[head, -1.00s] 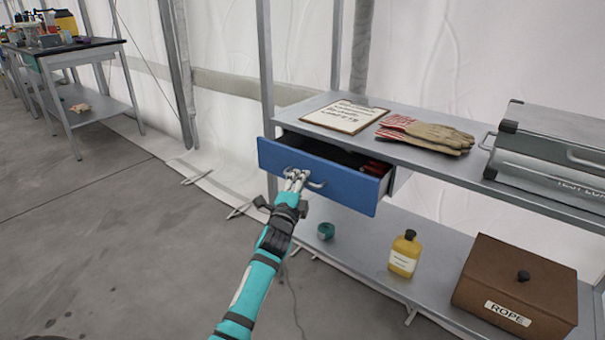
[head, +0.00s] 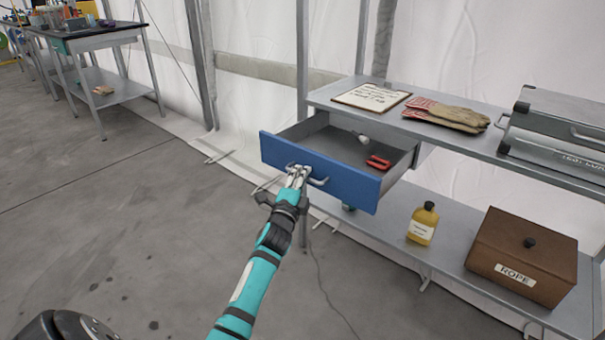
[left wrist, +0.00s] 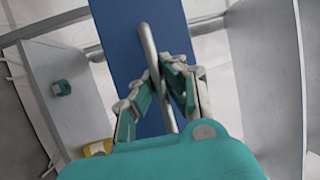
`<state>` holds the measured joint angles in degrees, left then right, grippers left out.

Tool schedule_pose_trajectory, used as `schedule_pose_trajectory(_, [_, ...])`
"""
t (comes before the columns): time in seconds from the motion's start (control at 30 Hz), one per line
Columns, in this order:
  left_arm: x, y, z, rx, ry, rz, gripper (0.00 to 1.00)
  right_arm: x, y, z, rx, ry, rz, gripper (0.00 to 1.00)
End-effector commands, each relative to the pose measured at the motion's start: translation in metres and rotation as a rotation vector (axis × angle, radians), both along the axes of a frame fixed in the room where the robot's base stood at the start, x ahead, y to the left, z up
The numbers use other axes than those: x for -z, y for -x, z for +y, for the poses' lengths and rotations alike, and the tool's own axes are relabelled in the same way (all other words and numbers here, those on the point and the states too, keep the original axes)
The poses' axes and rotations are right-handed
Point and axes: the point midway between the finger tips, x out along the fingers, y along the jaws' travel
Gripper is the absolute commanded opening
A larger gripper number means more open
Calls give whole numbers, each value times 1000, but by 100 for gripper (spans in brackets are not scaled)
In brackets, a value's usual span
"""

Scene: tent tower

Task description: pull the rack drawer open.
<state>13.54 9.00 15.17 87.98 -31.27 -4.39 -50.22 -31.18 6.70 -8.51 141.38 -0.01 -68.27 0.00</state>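The rack drawer has a blue front (head: 345,187) and grey inner walls, and it stands well out from under the rack's top shelf. A red object (head: 377,162) and a small pale object (head: 362,139) lie inside it. My left gripper (head: 298,172) is at the metal bar handle (head: 319,183) on the drawer front. In the left wrist view the fingers (left wrist: 163,72) are closed around the handle (left wrist: 148,45), one on each side. My right gripper is not in view.
The top shelf (head: 470,138) holds a clipboard (head: 371,97), gloves (head: 447,113) and a metal case (head: 555,128). A yellow bottle (head: 423,224) and a brown rope box (head: 521,257) stand on the lower shelf. The floor (head: 150,225) to the left is clear.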

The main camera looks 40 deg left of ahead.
Motion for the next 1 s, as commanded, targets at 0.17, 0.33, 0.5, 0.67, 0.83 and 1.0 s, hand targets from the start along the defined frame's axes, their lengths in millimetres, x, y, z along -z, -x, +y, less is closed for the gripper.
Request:
schedule_pose_trajectory(0.17, [3, 0, -1, 2, 6, 3, 0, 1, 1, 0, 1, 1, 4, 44])
schedule_pose_trajectory(0.33, [3, 0, -1, 2, 6, 3, 7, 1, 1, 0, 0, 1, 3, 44])
schedule_pose_trajectory(0.5, [2, 0, -1, 2, 4, 3, 29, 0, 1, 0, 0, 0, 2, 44])
schedule_pose_trajectory(0.67, [1, 0, 0, 0, 2, 2, 34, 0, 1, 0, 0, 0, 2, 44])
schedule_pose_trajectory(0.83, [1, 1, -1, 0, 0, 1, 34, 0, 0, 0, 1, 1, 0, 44])
schedule_pose_trajectory(1.0, [6, 19, -7, 0, 2, 3, 34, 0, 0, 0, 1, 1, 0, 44])
